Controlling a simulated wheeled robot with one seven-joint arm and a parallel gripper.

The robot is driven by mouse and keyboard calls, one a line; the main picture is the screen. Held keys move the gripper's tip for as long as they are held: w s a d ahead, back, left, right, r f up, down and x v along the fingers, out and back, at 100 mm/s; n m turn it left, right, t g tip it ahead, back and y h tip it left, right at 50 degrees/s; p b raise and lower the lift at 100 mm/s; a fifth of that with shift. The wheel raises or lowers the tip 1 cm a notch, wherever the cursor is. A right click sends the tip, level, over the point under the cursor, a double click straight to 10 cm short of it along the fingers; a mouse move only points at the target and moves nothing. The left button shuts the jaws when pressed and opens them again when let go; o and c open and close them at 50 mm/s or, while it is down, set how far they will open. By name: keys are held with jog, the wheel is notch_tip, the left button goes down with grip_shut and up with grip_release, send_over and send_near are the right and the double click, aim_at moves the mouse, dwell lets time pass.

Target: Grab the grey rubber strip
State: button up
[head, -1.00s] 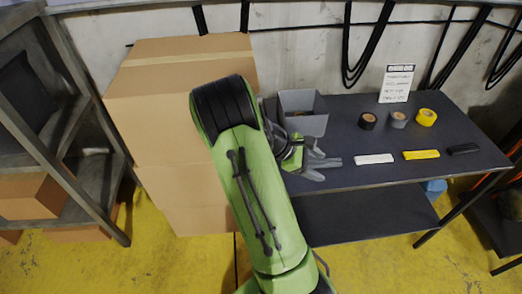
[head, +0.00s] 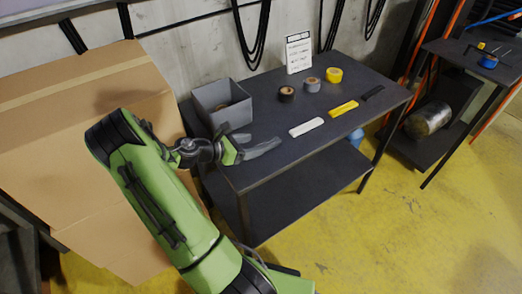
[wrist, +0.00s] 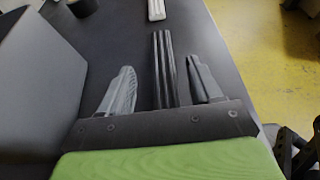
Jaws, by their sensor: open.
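The grey rubber strip (wrist: 165,72) appears as a long, narrow, ridged dark piece between my fingers in the wrist view. It lies lengthwise, with gaps to the finger on each side, and its near end is hidden by my gripper's body. My gripper (wrist: 160,88) is open around it, low over the dark table (head: 290,150). In the head view my gripper (head: 254,142) is at the table's left front, and I cannot clearly tell the strip from the fingers there.
A white strip (head: 306,127), a yellow strip (head: 344,108) and a black strip (head: 373,93) lie to the right in a row. Tape rolls (head: 312,85) and a sign (head: 299,53) are behind. A grey bin (head: 222,103) stands close behind my gripper, with cardboard boxes (head: 85,130) at left.

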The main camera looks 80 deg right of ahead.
aim_at(264, 144)
jog(key=b+x, duration=0.1)
jog(key=x, duration=0.3)
jog(key=shift+s+d+f, duration=0.15)
jog(key=shift+s+f, duration=0.1)
jog(key=shift+s, duration=0.05)
jog(key=shift+c, duration=0.5)
jog(key=shift+r, duration=0.1)
jog(key=c, duration=1)
